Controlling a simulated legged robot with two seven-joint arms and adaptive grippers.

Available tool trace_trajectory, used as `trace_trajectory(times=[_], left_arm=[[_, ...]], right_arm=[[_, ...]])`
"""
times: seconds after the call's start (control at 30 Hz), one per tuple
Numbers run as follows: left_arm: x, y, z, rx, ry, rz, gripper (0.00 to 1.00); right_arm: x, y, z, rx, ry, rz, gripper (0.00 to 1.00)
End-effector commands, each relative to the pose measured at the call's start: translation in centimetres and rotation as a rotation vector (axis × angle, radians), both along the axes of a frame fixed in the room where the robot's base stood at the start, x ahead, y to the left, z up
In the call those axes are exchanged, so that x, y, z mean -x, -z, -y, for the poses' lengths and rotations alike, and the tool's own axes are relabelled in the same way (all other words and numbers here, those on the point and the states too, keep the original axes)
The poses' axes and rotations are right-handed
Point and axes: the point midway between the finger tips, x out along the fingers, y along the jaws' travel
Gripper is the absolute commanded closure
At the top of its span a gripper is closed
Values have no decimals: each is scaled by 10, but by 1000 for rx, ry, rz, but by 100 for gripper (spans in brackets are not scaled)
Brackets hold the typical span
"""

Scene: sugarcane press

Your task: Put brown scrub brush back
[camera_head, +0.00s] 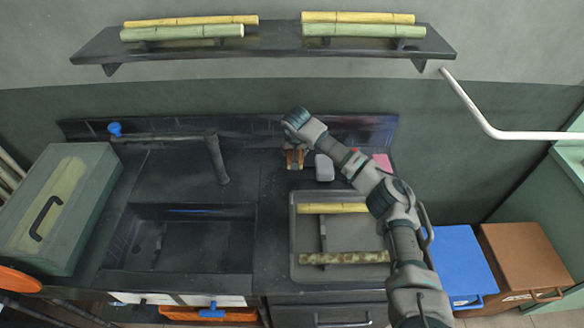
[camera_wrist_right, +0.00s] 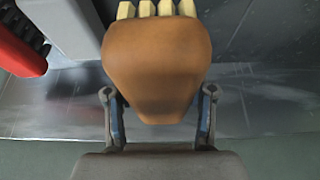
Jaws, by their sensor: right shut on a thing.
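The brown scrub brush (camera_wrist_right: 158,65) has a smooth brown body with pale yellow bristle blocks along its far edge in the right wrist view. My right gripper (camera_wrist_right: 158,118) is shut on it, with one finger on each side. In the head view the brush (camera_head: 295,158) is small and partly hidden, below my right gripper (camera_head: 297,148), near the back of the counter behind the tray. I cannot tell whether it touches the counter. My left gripper is not in view.
A grey block (camera_head: 324,167) stands just right of the brush, with a red brush (camera_wrist_right: 20,45) beyond it. A tray (camera_head: 292,235) holds two cane pieces. The sink (camera_head: 180,240) and faucet (camera_head: 215,158) are left. A cane shelf (camera_head: 265,45) hangs above.

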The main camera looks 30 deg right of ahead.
Motion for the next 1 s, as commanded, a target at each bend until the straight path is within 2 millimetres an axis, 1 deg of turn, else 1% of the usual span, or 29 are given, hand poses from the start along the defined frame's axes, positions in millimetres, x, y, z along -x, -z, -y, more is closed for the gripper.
trace_trajectory(times=[0.03, 0.07, 0.27, 0.4, 0.47, 0.53, 0.8, 1.0], left_arm=[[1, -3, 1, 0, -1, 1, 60], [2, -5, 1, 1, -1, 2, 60], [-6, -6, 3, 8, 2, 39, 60], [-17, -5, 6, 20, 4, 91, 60], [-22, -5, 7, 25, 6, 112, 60], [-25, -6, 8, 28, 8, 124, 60], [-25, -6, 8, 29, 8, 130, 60], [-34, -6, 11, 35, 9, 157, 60]], right_arm=[[0, 12, 1, -1, 1, -3, 78], [0, 17, 1, -2, 1, -2, 78], [0, 34, 1, -1, 1, -1, 78], [0, 55, 1, -2, 1, -1, 78], [0, 62, 0, -1, 1, -1, 78], [0, 65, 0, 0, 1, 1, 78], [0, 65, 1, 0, 1, 2, 78], [0, 71, 1, -1, 1, 2, 78]])
